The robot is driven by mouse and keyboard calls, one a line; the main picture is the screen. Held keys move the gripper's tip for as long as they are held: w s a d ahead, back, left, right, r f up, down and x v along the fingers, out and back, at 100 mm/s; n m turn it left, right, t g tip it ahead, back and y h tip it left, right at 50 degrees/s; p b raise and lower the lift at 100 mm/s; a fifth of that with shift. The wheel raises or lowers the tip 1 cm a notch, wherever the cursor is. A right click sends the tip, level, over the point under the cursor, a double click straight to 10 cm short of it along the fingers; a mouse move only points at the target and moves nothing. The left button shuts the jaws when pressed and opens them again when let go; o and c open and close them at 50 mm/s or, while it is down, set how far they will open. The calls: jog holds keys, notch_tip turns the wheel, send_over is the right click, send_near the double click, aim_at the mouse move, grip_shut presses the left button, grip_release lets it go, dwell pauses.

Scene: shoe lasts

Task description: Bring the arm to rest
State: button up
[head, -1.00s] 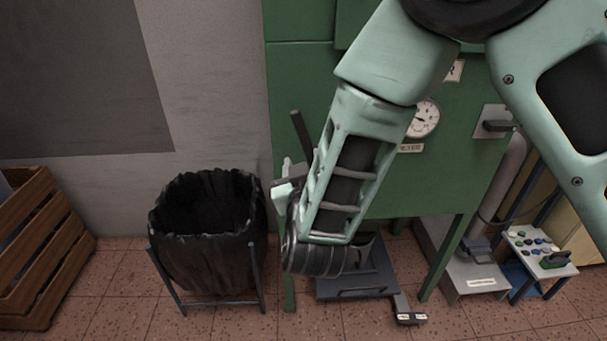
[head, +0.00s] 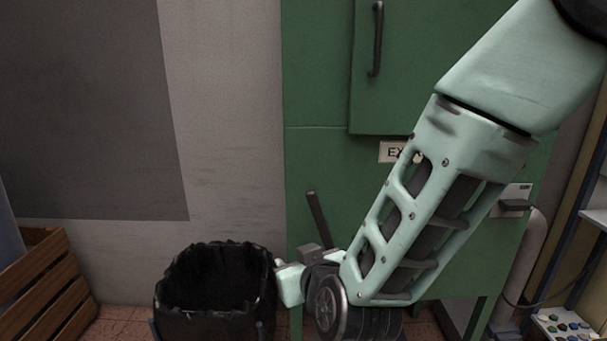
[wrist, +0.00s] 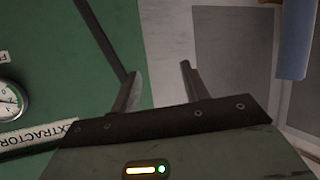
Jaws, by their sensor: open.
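My gripper shows in the wrist view (wrist: 160,85) with its two fingers apart and nothing between them. Beyond the fingers are the edge of a green cabinet and a pale wall. In the head view my pale green arm reaches down from the upper right across the cabinet. Its wrist is low in the middle, just right of the black bin. The fingers cannot be made out clearly in the head view.
The green cabinet (head: 320,80) stands close behind my arm, with a dark handle (head: 376,40) and a lever (head: 318,218). A black-lined bin (head: 215,300) stands left of my wrist. A wooden crate (head: 45,285) is at far left. A gauge (wrist: 10,98) shows in the wrist view.

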jog(key=s+d+r+n+g+h, duration=0.1)
jog(key=s+d+g, duration=0.3)
jog(key=s, duration=0.3)
jog(key=s+d+r+g+h+p, duration=0.1)
jog(key=s+d+g, duration=0.3)
jog(key=s+d, duration=0.2)
jog(key=s+d+n+g+h, duration=0.1)
jog(key=s+d+g, duration=0.3)
jog(key=s, duration=0.6)
jog(key=shift+s+d+r+n+h, duration=0.3)
jog(key=shift+d+r+h, duration=0.1)
jog(key=shift+d+h, duration=0.1)
jog(key=shift+a, duration=0.1)
